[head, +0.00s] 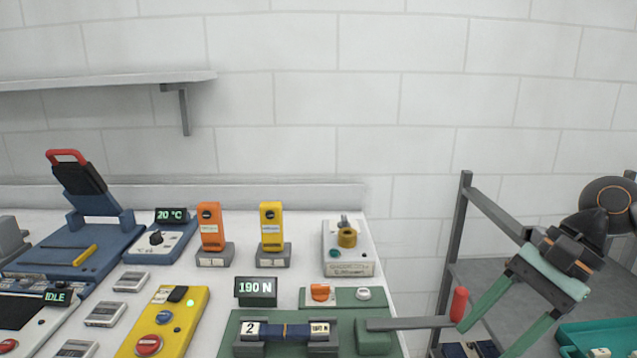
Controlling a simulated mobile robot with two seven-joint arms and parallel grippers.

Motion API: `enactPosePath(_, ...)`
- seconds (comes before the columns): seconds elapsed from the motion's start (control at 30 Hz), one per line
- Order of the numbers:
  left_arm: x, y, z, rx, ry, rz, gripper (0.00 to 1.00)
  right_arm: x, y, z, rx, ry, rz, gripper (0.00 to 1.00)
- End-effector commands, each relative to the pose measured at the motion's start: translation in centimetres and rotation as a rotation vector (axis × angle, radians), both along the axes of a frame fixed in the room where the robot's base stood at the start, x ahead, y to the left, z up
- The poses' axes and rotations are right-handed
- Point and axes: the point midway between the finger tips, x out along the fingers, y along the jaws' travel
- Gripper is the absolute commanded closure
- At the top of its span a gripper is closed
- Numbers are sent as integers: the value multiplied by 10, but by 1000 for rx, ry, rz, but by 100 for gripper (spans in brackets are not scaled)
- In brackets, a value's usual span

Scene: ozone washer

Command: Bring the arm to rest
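My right gripper (486,341) comes in from the right in the head view. Its two teal fingers point down and left and are spread apart, with nothing seen between them. The tip of its left finger is close to the red knob (459,305) on the grey lever (410,323) of a green test device (232,332); I cannot tell whether they touch. A dark blue piece (285,331) lies between two grey holders on this device. Its display (255,291) reads 190 N. My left gripper is not in view.
The white bench (210,283) also carries a yellow control box (167,318), orange (209,227) and yellow (271,226) handheld units, and a blue press (80,240). A grey rack (500,270) with a teal tray (600,338) stands at right. A shelf (100,80) hangs upper left.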

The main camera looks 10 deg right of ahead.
Motion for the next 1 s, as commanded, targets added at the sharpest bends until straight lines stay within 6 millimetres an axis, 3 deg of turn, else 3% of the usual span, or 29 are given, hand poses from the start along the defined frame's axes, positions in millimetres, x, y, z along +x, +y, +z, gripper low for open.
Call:
enactPosePath(0.2,2,0,3,-1,-8,1,50,29,28,-36,567,239,-472,40)
enactPosePath(0.47,0,1,2,-1,-4,2,50,66,22,-90,1200,712,-1077,40)
enactPosePath(0.67,-1,1,1,0,-1,1,50,73,8,-160,1593,1148,-1500,40)
enactPosePath(0.83,-1,1,1,0,0,1,50,56,12,-239,1879,1585,-1849,40)
enactPosePath(0.87,-2,1,1,0,1,1,50,50,16,-255,-1868,-1622,1857,40)
enactPosePath(1.0,-2,1,0,0,2,1,50,18,42,-316,-1507,-1486,1570,40)
